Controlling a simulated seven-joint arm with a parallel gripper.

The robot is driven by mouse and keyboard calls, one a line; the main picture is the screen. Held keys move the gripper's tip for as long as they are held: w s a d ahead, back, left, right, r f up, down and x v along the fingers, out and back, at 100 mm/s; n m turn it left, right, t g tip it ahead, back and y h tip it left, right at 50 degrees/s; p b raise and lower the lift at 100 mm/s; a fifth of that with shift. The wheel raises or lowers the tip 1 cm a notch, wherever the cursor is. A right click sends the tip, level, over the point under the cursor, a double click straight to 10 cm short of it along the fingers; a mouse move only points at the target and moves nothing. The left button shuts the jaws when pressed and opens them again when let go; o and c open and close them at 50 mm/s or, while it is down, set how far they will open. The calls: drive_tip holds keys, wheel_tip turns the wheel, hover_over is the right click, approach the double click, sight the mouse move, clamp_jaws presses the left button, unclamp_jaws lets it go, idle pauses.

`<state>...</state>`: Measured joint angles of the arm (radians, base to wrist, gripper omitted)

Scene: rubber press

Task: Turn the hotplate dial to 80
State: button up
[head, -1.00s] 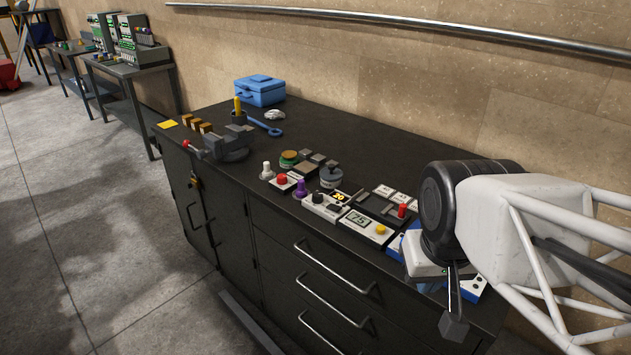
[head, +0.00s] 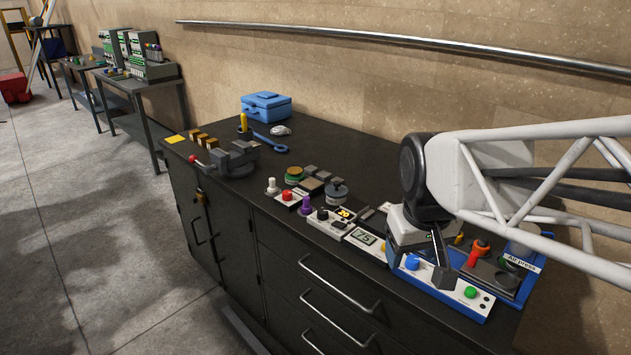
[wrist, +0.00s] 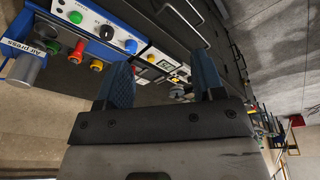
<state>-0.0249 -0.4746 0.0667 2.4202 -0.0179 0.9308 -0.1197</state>
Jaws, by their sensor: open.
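A white control box with a black dial (head: 322,214) and a yellow-lit display (head: 344,213) stands near the front edge of the bench; it looks like the hotplate control. The display seems to read 20. A dark round plate (head: 336,192) sits behind it. My gripper (head: 442,272) hangs to the right of this dial, above the blue-and-white press panel, apart from the dial. In the wrist view my gripper (wrist: 162,80) is open, with two blue fingers apart and nothing between them. The dial's pointer is too small to read.
A white box (head: 364,238) reading 75 stands between the dial and my gripper. A purple knob (head: 305,204) and a red button (head: 287,195) stand left of the dial. The press panel (head: 445,288) lies below my gripper. The bench front left of the controls is clear.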

drive_tip(key=w+a+f+n, duration=0.1)
drive_tip(key=w+a+n, duration=0.1)
drive_tip(key=w, duration=0.8)
drive_tip(key=w+a+f+n, duration=0.1)
drive_tip(key=w+a+n, duration=0.15)
drive_tip(key=w, duration=0.75)
drive_tip(key=n+g, duration=0.2)
drive_tip(key=n, duration=0.3)
hover_over(323, 211)
drive_tip(key=f, duration=0.6)
drive_tip(key=s+f, duration=0.1)
drive_tip(key=f, duration=0.3)
drive_tip(key=shift+w+a+f, duration=0.15)
drive_tip(key=shift+w, duration=0.2)
drive_tip(key=shift+w+f, duration=0.15)
drive_tip(key=shift+f, duration=3.7)
drive_tip(key=c, duration=0.9)
